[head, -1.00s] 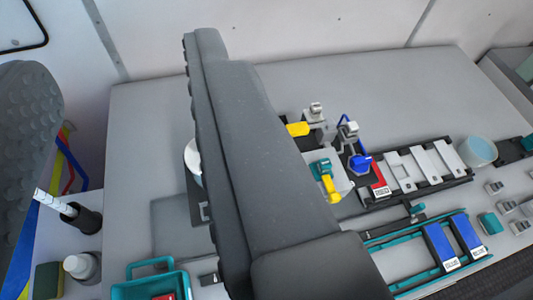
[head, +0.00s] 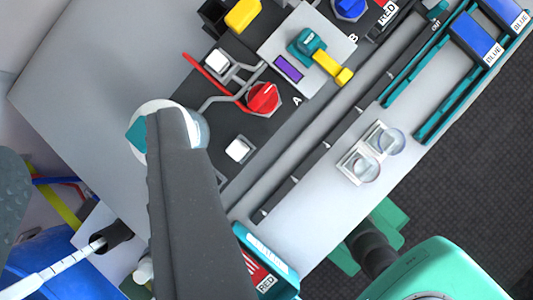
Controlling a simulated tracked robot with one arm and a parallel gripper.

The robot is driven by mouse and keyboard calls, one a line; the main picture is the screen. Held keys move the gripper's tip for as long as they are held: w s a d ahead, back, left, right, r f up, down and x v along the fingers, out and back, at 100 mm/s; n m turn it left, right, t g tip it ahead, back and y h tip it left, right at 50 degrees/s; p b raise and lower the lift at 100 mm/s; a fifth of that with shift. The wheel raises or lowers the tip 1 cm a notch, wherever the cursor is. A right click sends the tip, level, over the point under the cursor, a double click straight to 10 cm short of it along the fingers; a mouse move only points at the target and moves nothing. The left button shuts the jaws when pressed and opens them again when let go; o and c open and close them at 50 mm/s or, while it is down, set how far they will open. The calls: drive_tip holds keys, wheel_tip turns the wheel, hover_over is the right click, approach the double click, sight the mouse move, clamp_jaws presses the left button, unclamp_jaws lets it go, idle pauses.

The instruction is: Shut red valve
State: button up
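The red valve (head: 263,98) is a round red knob on a dark panel, right of and above the tip of my right finger. A grey pipe and a red line run to it, and the letter A is printed to its right. Nothing touches it. My gripper (head: 90,142) has its two dark grey fingers wide apart, with nothing held between them. The right finger crosses the lower middle of the view, and only part of the left finger shows at the left edge.
A white round container (head: 145,128) with a teal part is partly hidden behind my right finger. Teal-and-yellow valve (head: 320,57), blue knob (head: 350,8) and yellow block (head: 243,14) are above. Blue cartridges (head: 475,38) sit upper right. A teal machine (head: 432,272) is lower right.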

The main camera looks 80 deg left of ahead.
drive_tip(key=w+d+f+m+g+p, duration=0.2)
drive_tip(key=w+d+f+m+g, duration=0.15)
drive_tip(key=f, duration=0.35)
drive_tip(key=m+g+y+p, duration=0.1)
drive_tip(key=m+g+p, duration=0.2)
drive_tip(key=m+g, duration=0.25)
hover_over(261, 97)
wheel_tip(261, 97, down, 11)
drive_tip(key=shift+m+t, duration=0.3)
wheel_tip(261, 97, down, 12)
drive_tip(key=shift+f+p, duration=0.2)
drive_tip(key=shift+p, duration=0.7)
clamp_jaws()
